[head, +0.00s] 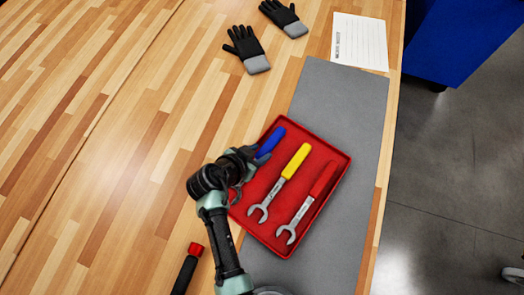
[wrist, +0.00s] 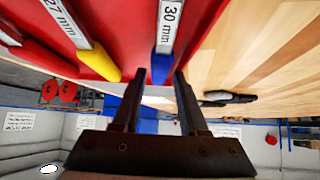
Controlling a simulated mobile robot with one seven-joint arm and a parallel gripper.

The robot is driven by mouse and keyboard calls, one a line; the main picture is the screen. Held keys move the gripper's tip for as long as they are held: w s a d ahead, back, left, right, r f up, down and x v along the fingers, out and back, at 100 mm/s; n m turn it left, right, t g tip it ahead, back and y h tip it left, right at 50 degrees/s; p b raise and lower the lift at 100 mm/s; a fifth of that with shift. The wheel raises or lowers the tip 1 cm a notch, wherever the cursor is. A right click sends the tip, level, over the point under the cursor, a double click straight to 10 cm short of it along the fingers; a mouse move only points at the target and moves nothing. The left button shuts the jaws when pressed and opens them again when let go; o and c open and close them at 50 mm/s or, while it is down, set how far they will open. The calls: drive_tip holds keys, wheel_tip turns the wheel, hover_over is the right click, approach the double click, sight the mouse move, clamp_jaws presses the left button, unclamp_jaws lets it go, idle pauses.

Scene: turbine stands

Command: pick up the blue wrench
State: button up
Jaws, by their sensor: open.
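The blue wrench (head: 270,142) lies in the red tray (head: 341,163), at its left side; in the head view only its blue handle shows clearly, the rest hidden behind my arm. In the wrist view its grey shaft marked 30 mm and part of its blue handle (wrist: 163,66) show at the top. My gripper (wrist: 160,74) is open, its two fingertips close to the blue handle, which appears in line with the gap between them. I cannot tell whether they touch it. In the head view my gripper (head: 258,156) is at the tray's left side, beside the blue handle.
A yellow-handled wrench (head: 297,161) and a red-handled wrench (head: 322,180) lie in the same tray, right of the blue one. The tray rests on a grey mat (head: 340,100). Black gloves (head: 247,48), a paper sheet (head: 360,42) and a red-capped black tool (head: 187,268) lie outside it.

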drive_tip(key=shift+x, duration=1.1)
clamp_jaws()
drive_tip(key=shift+r, duration=0.1)
idle(0.6)
